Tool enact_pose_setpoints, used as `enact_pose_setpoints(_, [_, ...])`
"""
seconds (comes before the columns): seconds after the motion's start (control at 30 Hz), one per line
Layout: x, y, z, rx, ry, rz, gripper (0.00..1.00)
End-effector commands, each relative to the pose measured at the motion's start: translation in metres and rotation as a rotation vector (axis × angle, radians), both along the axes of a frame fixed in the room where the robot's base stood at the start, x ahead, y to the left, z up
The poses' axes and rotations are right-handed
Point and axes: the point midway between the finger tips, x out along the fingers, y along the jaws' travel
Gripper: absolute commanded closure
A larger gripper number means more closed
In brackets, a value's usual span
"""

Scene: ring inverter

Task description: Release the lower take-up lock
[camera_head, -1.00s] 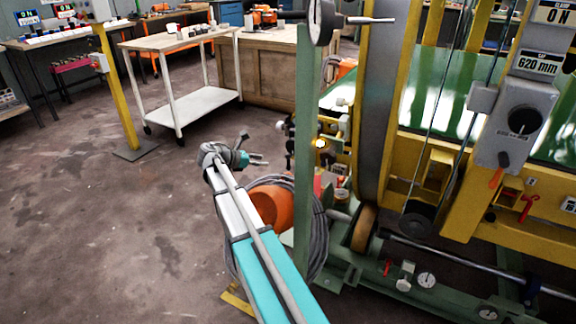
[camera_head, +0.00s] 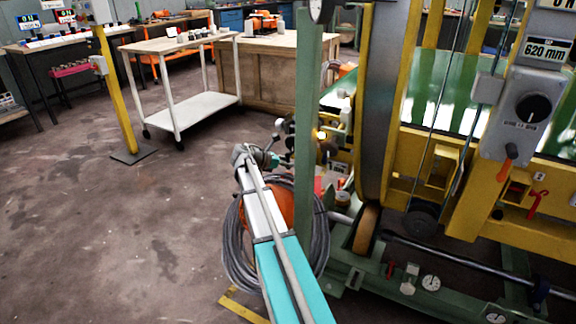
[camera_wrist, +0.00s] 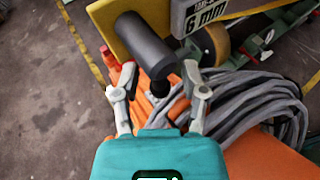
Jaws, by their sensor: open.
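My gripper (camera_wrist: 159,76) is open, with its two grey fingers apart. In the wrist view, a dark cylindrical knob or handle (camera_wrist: 144,42) sticks out from a yellow plate (camera_wrist: 107,24) towards me. Its near end lies between the fingertips in the picture; contact cannot be told. No readable label names it as the lower take-up lock. A label plate (camera_wrist: 208,14) reading "6 mm" is beside it, its upper line cut off. In the head view my gripper (camera_head: 277,160) is left of the green post, and the cylinder cannot be made out there.
The green post (camera_head: 305,130) stands right beside my gripper. A coiled grey cable (camera_wrist: 250,100) and orange parts (camera_wrist: 262,152) lie below it. The yellow machine frame (camera_head: 480,205) with a red lever (camera_head: 537,203) is at right. Floor (camera_head: 120,230) at left is clear.

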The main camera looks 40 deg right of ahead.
Motion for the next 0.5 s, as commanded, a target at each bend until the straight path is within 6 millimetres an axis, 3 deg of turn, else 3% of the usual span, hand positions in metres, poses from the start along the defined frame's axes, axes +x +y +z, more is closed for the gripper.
enact_pose_setpoints(0.33, [-0.0005,-0.0020,-0.0005,0.000,0.000,0.000,0.45])
enact_pose_setpoints(0.5, [-0.0005,-0.0019,-0.0005,0.000,0.000,0.000,0.76])
